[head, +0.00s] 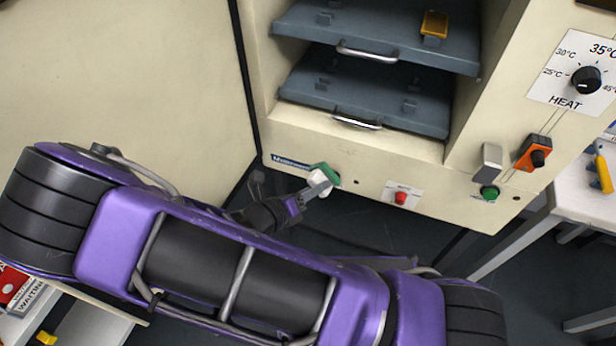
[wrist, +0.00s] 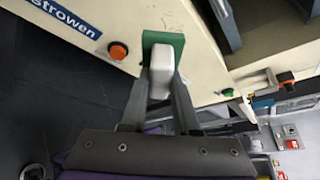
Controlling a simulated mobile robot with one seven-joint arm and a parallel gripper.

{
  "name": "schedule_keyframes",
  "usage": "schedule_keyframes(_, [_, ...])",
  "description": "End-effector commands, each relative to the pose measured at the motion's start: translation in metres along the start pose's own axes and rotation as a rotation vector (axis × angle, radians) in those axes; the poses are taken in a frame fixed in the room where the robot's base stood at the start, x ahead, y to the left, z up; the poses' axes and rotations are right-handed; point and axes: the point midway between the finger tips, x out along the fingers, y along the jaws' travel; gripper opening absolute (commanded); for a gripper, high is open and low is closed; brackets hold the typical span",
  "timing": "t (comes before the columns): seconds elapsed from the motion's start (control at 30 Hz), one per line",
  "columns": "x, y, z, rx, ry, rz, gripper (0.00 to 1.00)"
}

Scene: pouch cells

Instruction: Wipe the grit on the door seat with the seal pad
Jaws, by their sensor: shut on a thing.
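The seal pad (wrist: 163,41) is a green block on a white grip. My gripper (wrist: 161,80) is shut on the white grip, one finger on each side. In the head view the pad (head: 325,170) shows at the end of my gripper (head: 311,190), in front of the cabinet's lower front. The green face is against or very close to the cream panel (wrist: 85,42); I cannot tell if it touches. I cannot make out any grit, and which part of the cabinet is the door seat is not clear.
The open cabinet holds grey shelves (head: 365,100) with an orange item (head: 434,25) on the upper one. A red button (head: 400,198), a green knob (head: 490,191) and an orange latch (head: 533,152) are on its front. A white table (head: 585,190) stands at right.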

Motion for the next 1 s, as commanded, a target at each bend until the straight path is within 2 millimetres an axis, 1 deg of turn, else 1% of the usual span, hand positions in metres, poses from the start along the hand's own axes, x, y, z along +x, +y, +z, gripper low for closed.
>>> schedule_keyframes(0.1, [-0.007, 0.009, 0.007, -0.021, -0.092, 0.037, 0.0])
schedule_keyframes(0.27, [-0.008, 0.013, 0.012, -0.026, -0.136, 0.055, 0.0])
schedule_keyframes(0.37, [-0.003, 0.015, 0.015, -0.025, -0.138, 0.056, 0.0])
schedule_keyframes(0.7, [0.028, 0.017, 0.032, -0.023, -0.136, 0.055, 0.0])
schedule_keyframes(0.83, [0.036, 0.018, 0.037, -0.024, -0.135, 0.056, 0.0])
schedule_keyframes(1.0, [0.041, 0.017, 0.041, -0.025, -0.135, 0.055, 0.0])
